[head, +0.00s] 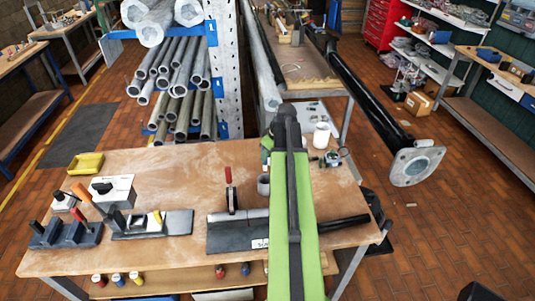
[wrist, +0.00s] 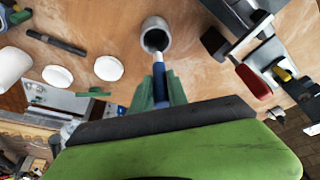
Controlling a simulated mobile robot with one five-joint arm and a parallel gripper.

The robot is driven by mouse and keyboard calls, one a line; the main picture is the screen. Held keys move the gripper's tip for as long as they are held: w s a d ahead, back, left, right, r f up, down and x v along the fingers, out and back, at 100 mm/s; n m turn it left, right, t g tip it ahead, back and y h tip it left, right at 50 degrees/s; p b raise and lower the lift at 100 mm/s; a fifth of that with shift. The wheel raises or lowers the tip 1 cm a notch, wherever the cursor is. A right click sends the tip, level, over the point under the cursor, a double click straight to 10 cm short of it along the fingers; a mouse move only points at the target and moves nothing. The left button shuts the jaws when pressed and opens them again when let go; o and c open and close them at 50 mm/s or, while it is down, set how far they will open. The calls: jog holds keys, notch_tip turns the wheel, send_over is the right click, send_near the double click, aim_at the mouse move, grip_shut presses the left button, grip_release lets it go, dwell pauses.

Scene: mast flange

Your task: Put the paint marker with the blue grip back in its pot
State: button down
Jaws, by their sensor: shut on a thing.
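In the wrist view, my gripper (wrist: 162,90) is shut on the paint marker with the blue grip (wrist: 160,80). Its pale barrel points away from my fingers toward the grey pot (wrist: 156,27). The marker's end overlaps the near side of the pot's dark mouth; I cannot tell whether it is inside or just above it. In the head view the pot (head: 263,186) stands on the workbench, partly behind my green arm. My arm hides the marker and most of the gripper there.
A red-handled clamp (head: 229,190) stands left of the pot, with a dark steel angle (head: 238,232) in front. A white cup (head: 321,136) stands behind, at the bench's far edge. A yellow tray (head: 86,163) is at the far left.

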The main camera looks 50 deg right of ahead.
notch_tip(320, 180, down, 8)
jog(key=b, duration=0.7)
jog(key=shift+r, duration=0.1)
jog(key=c, duration=1.2)
grip_release()
jog(key=p+v, duration=1.6)
jog(key=v, duration=0.1)
jog(key=shift+r, duration=0.15)
jog(key=shift+a, duration=0.1)
